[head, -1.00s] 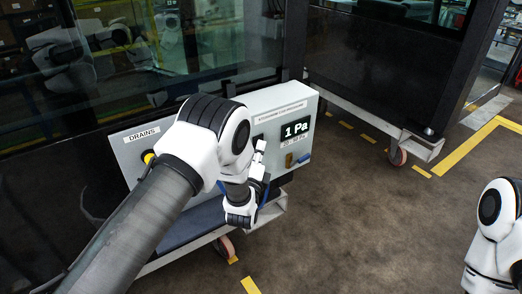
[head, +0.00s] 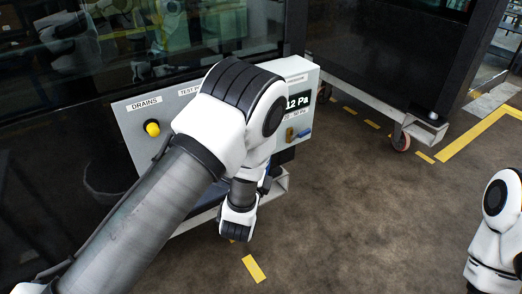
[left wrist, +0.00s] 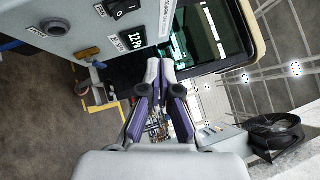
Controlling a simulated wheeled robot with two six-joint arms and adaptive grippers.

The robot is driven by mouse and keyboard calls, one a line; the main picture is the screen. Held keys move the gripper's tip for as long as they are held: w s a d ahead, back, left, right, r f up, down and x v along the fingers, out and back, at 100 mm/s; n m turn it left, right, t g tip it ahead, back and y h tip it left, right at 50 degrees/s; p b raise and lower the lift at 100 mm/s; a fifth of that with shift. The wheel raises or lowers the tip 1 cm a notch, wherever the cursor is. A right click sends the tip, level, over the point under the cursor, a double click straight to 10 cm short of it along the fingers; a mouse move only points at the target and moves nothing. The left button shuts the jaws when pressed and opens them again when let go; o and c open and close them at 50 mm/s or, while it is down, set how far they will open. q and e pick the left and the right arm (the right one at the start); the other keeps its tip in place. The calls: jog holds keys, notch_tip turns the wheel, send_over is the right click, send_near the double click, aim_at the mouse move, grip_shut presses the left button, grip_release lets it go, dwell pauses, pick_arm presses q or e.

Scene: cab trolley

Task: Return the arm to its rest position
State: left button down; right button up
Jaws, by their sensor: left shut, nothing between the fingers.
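My left arm reaches across the head view from the lower left, in front of the grey control panel (head: 133,148).
The panel carries a yellow knob (head: 152,128) under the DRAINS label, a brass handle (head: 289,134) and a blue lever (head: 305,132). A wheeled trolley frame (head: 385,118) stands behind at the right. The floor (head: 350,210) between my arms is clear.

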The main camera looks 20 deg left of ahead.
pick_arm(q)
jog(key=shift+w+a+f, duration=0.15)
jog(key=shift+f, duration=0.05)
